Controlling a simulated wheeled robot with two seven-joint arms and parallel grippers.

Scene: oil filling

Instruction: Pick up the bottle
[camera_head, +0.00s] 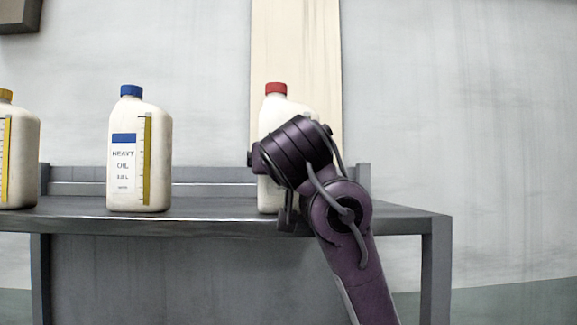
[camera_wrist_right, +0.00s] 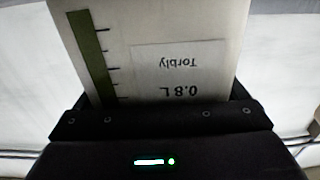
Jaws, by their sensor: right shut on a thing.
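A white bottle with a red cap (camera_head: 276,91) stands upright on the grey metal table, at the right of the row. My right arm covers much of its body in the head view. My right gripper (camera_head: 284,205) is at this bottle and shut on it. In the right wrist view the bottle's pale side (camera_wrist_right: 150,25) fills the space in front of the gripper, with a green scale strip and an upside-down label reading "Torbly" and "0.8 L". The fingertips are hidden there. My left gripper is not in view.
A white bottle with a blue cap (camera_head: 139,165), labelled "HEAVY OIL", stands left of the held one. A yellow-capped bottle (camera_head: 18,150) is cut off at the left edge. The table (camera_head: 400,221) is bare right of my arm.

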